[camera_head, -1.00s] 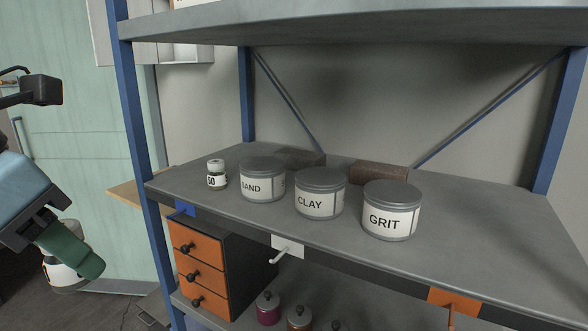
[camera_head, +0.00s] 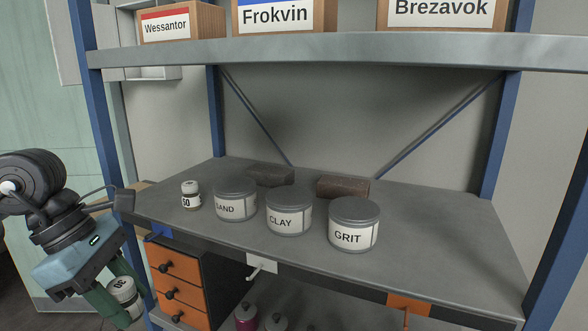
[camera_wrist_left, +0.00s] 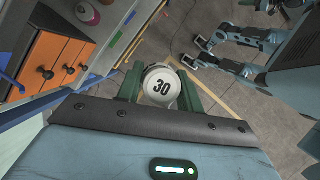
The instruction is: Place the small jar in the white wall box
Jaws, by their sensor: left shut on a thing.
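The small jar (camera_head: 123,288) is white, marked 30, and held between the green fingers of my left gripper (camera_head: 132,303). In the left wrist view its round lid (camera_wrist_left: 162,87) faces the camera between both fingers. The gripper is low at the left, outside the blue rack post and beside the orange drawers. A white open box (camera_head: 155,73) on the wall shows behind the rack at upper left; the upper shelf and a carton hide part of it. My right gripper is not seen in the head view.
Another small jar (camera_head: 190,196) stands on the grey shelf (camera_head: 440,245) beside tins marked SAND (camera_head: 235,199), CLAY (camera_head: 288,210) and GRIT (camera_head: 354,224). The blue post (camera_head: 88,130) stands between my left arm and the shelf. Cartons (camera_head: 180,22) line the upper shelf.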

